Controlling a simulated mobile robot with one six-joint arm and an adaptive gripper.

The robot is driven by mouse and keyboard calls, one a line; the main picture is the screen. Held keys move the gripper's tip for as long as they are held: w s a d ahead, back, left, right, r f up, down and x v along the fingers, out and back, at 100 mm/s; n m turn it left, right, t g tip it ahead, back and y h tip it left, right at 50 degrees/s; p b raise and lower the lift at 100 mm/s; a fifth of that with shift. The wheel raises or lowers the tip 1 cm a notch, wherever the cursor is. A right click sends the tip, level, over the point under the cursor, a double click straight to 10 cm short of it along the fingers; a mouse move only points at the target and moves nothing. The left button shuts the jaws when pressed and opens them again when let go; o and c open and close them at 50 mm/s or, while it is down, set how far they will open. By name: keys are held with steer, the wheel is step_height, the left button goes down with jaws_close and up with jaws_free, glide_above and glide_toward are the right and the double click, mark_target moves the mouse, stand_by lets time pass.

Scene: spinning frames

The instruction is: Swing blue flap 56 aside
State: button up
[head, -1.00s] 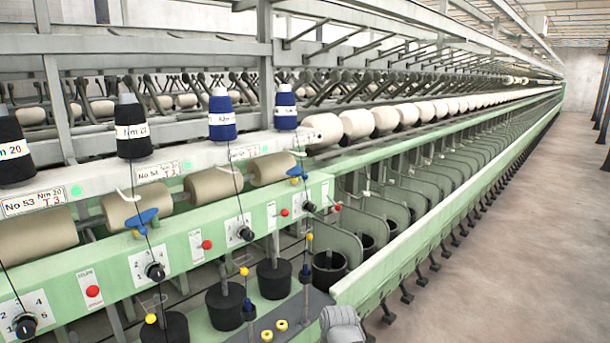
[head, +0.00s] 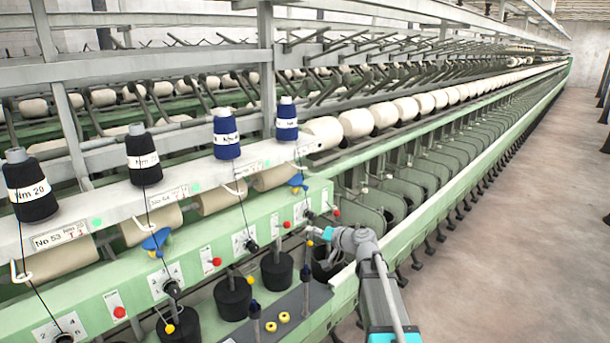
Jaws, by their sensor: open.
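Two blue flaps show on the green front rail of the spinning frame. One blue flap (head: 297,183) is at the right, below the rightmost blue bobbin. The other blue flap (head: 156,240) is further left, in front of a cream roll. No number 56 is readable on either, so I cannot tell which is flap 56. My gripper (head: 313,232) is open and seems empty, its small tips pointing left near the right end of the rail. It is below and slightly right of the right flap, apart from it.
Dark and blue yarn bobbins (head: 227,135) stand on the white shelf above. Red buttons and black knobs line the rail (head: 205,250). A grey tray (head: 285,310) with yellow rings and dark cans lies below. The floor aisle (head: 500,240) at the right is clear.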

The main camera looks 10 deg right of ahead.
mark_target(299, 184)
steer(key=w+d+r+m+t+p, duration=0.2)
steer(key=w+d+r+t, duration=0.1)
steer(key=w+d+r, duration=0.2)
step_height(299, 184, up, 3)
steer(key=shift+d+f+m+t+h, duration=0.1)
steer(key=shift+d+m+t+h, duration=0.2)
steer(key=shift+d+t+h, duration=0.15)
steer(key=shift+w+a, duration=0.1)
steer(key=shift+w, duration=0.1)
steer(key=x, duration=1.3)
steer(key=shift+w+a, duration=0.2)
jaws_close()
steer(key=shift+d, duration=0.1)
